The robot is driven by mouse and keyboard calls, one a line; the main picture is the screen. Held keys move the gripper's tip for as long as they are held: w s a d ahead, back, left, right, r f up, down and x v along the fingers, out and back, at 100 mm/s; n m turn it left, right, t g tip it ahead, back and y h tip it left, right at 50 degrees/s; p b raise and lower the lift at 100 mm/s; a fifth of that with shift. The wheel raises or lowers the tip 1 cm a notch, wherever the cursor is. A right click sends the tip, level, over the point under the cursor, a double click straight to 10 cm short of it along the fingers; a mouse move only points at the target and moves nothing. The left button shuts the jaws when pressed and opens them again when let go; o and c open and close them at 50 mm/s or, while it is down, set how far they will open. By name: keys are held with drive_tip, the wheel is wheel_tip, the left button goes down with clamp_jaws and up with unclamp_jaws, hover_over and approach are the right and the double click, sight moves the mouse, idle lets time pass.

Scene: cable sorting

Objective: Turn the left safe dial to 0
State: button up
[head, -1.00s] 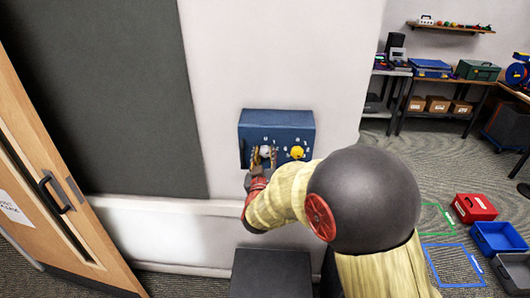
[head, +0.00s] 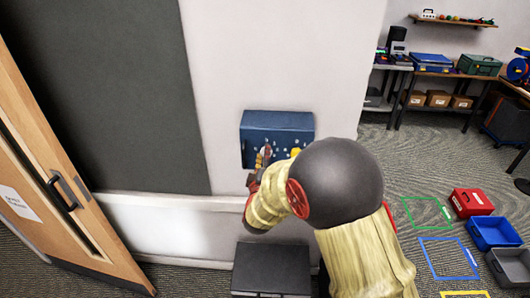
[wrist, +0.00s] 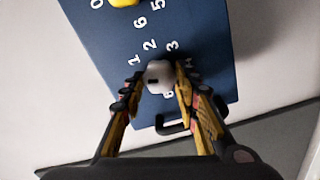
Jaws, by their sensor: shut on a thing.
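The safe is a dark blue box (head: 290,121) fixed to the pale wall. Its left dial is white (wrist: 158,76) with a dark mark on its left side, and white numbers stand around it on the panel. My gripper (wrist: 157,85) is shut on the white dial, one finger on each side; in the head view my gripper (head: 262,160) hides most of the dial. The right dial is yellow (head: 295,152), partly behind my arm; its edge also shows at the top of the wrist view (wrist: 124,2). Some numbers near the fingers are covered.
A dark handle (wrist: 174,126) sits at the panel's edge beside the white dial. A black box (head: 271,268) stands below the safe. A wooden door (head: 60,190) is at left. Red (head: 471,202) and blue bins (head: 493,232) lie on the floor at right.

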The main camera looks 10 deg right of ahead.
drive_tip(key=shift+n+p, duration=0.75)
drive_tip(key=shift+n, duration=0.95)
drive_tip(key=shift+f, duration=0.1)
drive_tip(key=o, duration=1.1)
drive_tip(key=shift+o, duration=0.2)
drive_tip(key=shift+a, duration=0.1)
drive_tip(key=v, duration=1.2)
